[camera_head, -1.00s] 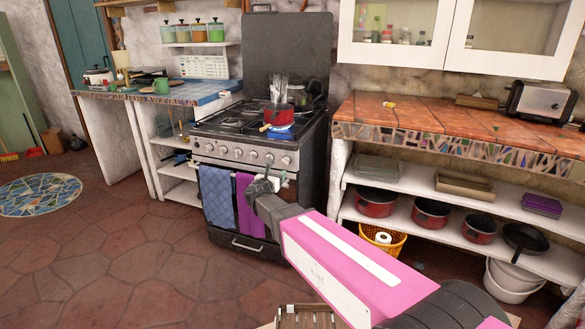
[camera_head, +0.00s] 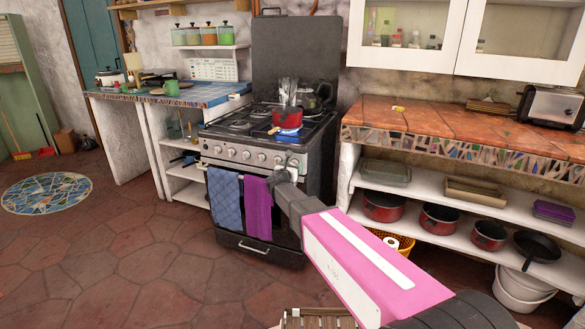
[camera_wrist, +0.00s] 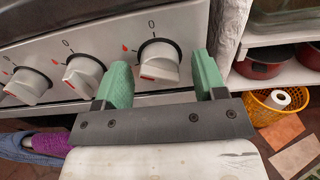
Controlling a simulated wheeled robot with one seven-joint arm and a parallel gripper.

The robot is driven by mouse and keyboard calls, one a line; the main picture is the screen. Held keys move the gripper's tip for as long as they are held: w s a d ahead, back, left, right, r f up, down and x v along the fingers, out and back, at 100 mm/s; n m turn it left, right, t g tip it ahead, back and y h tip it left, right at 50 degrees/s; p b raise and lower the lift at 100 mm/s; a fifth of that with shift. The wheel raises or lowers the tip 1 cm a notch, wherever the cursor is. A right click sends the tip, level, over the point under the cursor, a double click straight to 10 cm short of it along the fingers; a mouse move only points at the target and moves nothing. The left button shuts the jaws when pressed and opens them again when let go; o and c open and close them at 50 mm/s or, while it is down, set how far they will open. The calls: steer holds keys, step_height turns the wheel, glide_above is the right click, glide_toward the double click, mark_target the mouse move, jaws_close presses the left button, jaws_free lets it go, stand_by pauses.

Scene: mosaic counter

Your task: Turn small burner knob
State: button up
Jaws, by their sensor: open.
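The stove (camera_head: 262,175) has a row of burner knobs on its silver front panel. In the wrist view the rightmost knob (camera_wrist: 158,60) is round and silver with a red mark at its lower left. Two more knobs, a middle one (camera_wrist: 84,74) and a left one (camera_wrist: 27,86), lie to its left. My gripper (camera_wrist: 160,66) is open, its green fingers on either side of the rightmost knob in the picture. I cannot tell whether either finger touches it. In the head view my gripper (camera_head: 286,167) is at the panel's right end, its fingers hard to make out.
A red pot (camera_head: 287,118) stands on the front right burner, with blue below it. A blue towel (camera_head: 225,198) and a purple towel (camera_head: 257,203) hang on the oven front. The tiled counter (camera_head: 440,122) is right of the stove, above shelves. A yellow basket (camera_wrist: 282,116) stands below.

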steer(key=c, duration=0.9)
steer(key=m, duration=0.5)
steer(key=shift+m, duration=0.4)
steer(key=m, duration=0.6)
steer(key=o, duration=0.9)
